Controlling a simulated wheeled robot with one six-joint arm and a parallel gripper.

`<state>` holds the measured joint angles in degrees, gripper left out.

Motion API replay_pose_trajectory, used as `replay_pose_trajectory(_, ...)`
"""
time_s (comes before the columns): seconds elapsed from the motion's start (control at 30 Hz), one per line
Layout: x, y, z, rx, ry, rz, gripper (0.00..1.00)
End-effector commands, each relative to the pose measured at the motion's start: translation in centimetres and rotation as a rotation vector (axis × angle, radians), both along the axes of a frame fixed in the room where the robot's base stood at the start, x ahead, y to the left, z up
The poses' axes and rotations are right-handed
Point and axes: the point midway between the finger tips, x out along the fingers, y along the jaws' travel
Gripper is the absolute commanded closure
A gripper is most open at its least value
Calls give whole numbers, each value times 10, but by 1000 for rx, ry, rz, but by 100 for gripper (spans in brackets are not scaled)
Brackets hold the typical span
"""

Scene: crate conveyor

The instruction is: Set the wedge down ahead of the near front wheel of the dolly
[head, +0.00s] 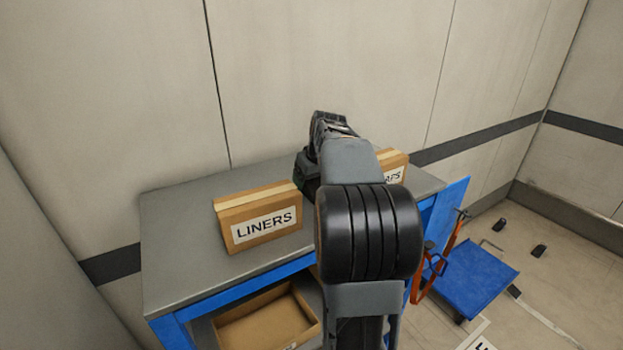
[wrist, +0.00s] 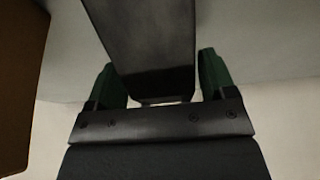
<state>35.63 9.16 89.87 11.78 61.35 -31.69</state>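The wedge (wrist: 150,40) is a dark grey, smooth block in the wrist view, between the two green fingers of my gripper (wrist: 162,72). Both fingers appear to press on its sides, so my gripper looks shut on it. In the head view my gripper (head: 306,172) is over the grey bench, behind the LINERS box, and my arm hides most of it and the wedge. The dolly (head: 472,278) is a low blue platform on the floor at the right, well away from my gripper. A dark wheel shows under its near corner; its other wheels are mostly hidden.
The bench (head: 180,240) carries the LINERS box (head: 258,218) and a second carton (head: 395,164). An open carton (head: 268,318) sits on its lower shelf. Orange straps (head: 452,240) hang between bench and dolly.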

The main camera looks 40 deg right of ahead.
Motion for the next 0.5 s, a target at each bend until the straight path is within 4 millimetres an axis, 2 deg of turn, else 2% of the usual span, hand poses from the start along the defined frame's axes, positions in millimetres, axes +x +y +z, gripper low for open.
replay_pose_trajectory(0.13,0,0,0,0,0,0,11)
replay_pose_trajectory(0.33,0,0,1,0,0,0,11)
replay_pose_trajectory(0.5,-3,0,11,-1,-2,0,11)
